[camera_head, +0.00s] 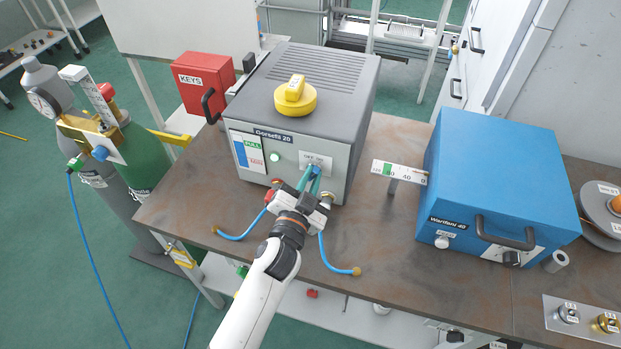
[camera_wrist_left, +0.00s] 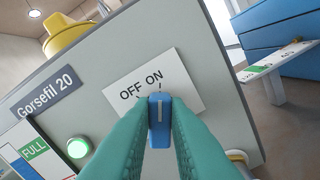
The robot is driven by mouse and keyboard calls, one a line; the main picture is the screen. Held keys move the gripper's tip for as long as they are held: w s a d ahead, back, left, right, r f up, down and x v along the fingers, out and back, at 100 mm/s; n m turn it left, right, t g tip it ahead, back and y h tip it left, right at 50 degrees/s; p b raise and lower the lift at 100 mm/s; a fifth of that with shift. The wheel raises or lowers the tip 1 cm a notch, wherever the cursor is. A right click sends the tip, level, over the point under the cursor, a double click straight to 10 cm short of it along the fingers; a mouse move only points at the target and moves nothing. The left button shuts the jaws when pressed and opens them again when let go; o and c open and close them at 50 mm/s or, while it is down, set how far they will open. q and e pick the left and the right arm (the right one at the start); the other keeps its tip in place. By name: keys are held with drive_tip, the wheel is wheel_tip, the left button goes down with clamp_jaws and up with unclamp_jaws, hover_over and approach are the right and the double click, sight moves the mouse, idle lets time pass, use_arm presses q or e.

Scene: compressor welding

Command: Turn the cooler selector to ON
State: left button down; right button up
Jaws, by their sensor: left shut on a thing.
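The grey cooler box labelled Gorsefil 20 (camera_head: 303,108) stands on the brown bench. Its blue selector knob (camera_wrist_left: 160,122) sits below a white OFF/ON plate (camera_wrist_left: 152,84); the plate also shows in the head view (camera_head: 316,159). My left gripper (camera_head: 312,180), with green fingers, is shut on the knob, one finger on each side, as the left wrist view shows. The knob's white line points up in that view, toward the ON mark. My right gripper is not in view.
A green lamp (camera_wrist_left: 78,147) is lit left of the knob. A yellow knob-topped disc (camera_head: 295,98) sits on the box. Blue hoses (camera_head: 325,255) lie in front.

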use_arm(q)
drive_tip(key=c, duration=1.4)
unclamp_jaws()
drive_tip(key=shift+s+a+f, duration=0.1)
drive_tip(key=shift+s, duration=0.25)
drive_tip(key=b+v, duration=0.2)
drive_tip(key=v, duration=0.9)
drive_tip(key=shift+s, duration=0.1)
